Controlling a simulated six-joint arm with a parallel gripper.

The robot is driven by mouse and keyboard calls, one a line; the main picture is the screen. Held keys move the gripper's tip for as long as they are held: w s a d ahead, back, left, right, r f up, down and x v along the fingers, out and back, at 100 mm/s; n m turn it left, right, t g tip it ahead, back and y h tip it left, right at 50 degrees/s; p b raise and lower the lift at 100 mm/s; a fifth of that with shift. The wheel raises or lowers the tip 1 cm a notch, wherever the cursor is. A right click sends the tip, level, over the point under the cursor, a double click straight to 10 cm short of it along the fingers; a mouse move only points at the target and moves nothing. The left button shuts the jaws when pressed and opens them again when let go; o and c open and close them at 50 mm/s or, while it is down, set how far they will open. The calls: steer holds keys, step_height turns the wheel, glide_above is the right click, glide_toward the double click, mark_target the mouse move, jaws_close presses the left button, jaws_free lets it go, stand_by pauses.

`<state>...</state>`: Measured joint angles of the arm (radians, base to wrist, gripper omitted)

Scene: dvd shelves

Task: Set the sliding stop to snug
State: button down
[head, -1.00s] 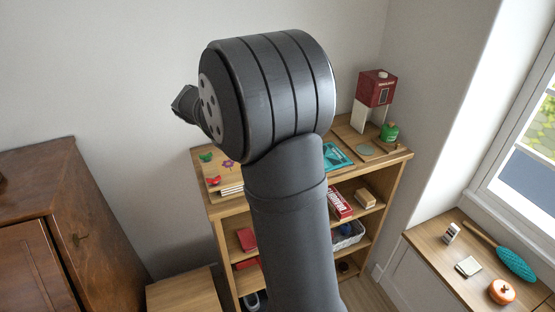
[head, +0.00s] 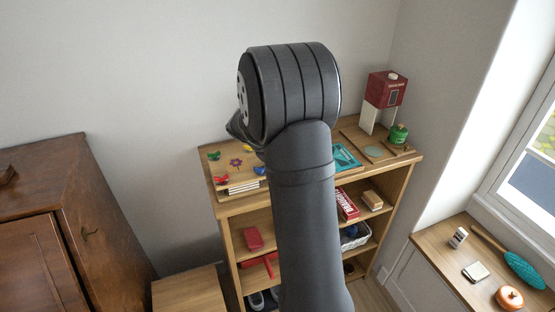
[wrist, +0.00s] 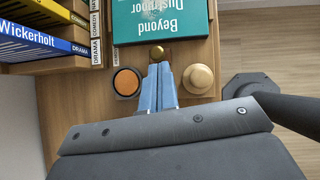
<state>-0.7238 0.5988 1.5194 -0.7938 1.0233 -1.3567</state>
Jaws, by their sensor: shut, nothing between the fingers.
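My gripper (wrist: 160,72) is shut and empty. Its blue fingers point at a small brass knob (wrist: 157,52) on the wooden surface; I cannot tell whether they touch it. A pale round wooden knob (wrist: 198,78) is just right of the fingers. A black ring with an orange face (wrist: 127,82) is just left of them. A teal case reading "Beyond Dustmoor" (wrist: 160,22) lies just past the brass knob. I cannot tell for sure which part is the sliding stop, and no "snug" mark is readable. In the head view my arm hides the gripper.
DVD cases (wrist: 35,45) and labelled dividers (wrist: 96,40) stand at the left in the wrist view. The wooden surface ends at the right, with floor beyond. In the head view, a red-and-white dispenser (head: 385,90) and a green pot (head: 398,133) stand at the shelf unit's back right.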

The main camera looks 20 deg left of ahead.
steer(key=shift+w, duration=0.1)
steer(key=shift+w+d+f, duration=0.1)
steer(key=shift+w+d, duration=0.45)
steer(key=shift+d, duration=0.05)
